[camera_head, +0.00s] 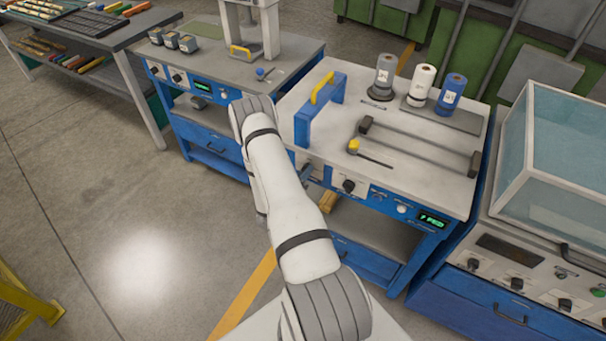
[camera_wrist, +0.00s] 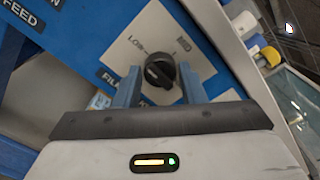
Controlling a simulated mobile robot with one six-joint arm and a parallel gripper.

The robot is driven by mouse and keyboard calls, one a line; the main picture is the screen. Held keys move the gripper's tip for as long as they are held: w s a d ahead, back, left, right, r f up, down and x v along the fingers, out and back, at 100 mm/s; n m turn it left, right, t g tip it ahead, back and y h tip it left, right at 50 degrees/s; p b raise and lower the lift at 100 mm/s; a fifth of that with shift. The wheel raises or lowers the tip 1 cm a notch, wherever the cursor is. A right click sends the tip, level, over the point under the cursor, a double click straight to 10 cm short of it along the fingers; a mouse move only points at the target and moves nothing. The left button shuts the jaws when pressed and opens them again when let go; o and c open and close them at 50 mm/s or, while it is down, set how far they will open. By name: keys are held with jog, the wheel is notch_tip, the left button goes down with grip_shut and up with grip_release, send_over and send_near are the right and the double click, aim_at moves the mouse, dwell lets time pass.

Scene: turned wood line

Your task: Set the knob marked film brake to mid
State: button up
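A black knob (camera_wrist: 160,70) sits on a pale plate (camera_wrist: 128,52) in the wrist view. LOW is printed at its upper left and MID at its upper right; a label starting "FIL" is partly hidden by my left finger. Which mark the knob points to is not clear. My gripper (camera_wrist: 158,76) has its two blue fingers apart, one on each side of the knob. Contact between fingers and knob cannot be made out. In the head view a black knob (camera_head: 348,187) shows on the middle bench's blue front, and my arm hides much of my gripper.
The middle bench (camera_head: 420,165) carries film rolls, a blue frame with a yellow handle and a dark bar. A green display (camera_head: 432,219) is right of the knob. A glass-covered machine (camera_head: 555,150) stands at right.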

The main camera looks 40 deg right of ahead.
jog(key=c, duration=0.6)
jog(key=shift+o, duration=0.2)
jog(key=shift+f+m+b, duration=0.1)
jog(key=shift+m+b, duration=0.2)
jog(key=shift+b, duration=0.2)
jog(key=m+b, duration=1.7)
jog(key=b, duration=0.2)
jog(key=shift+s+d+b, duration=0.1)
jog(key=shift+b, duration=0.25)
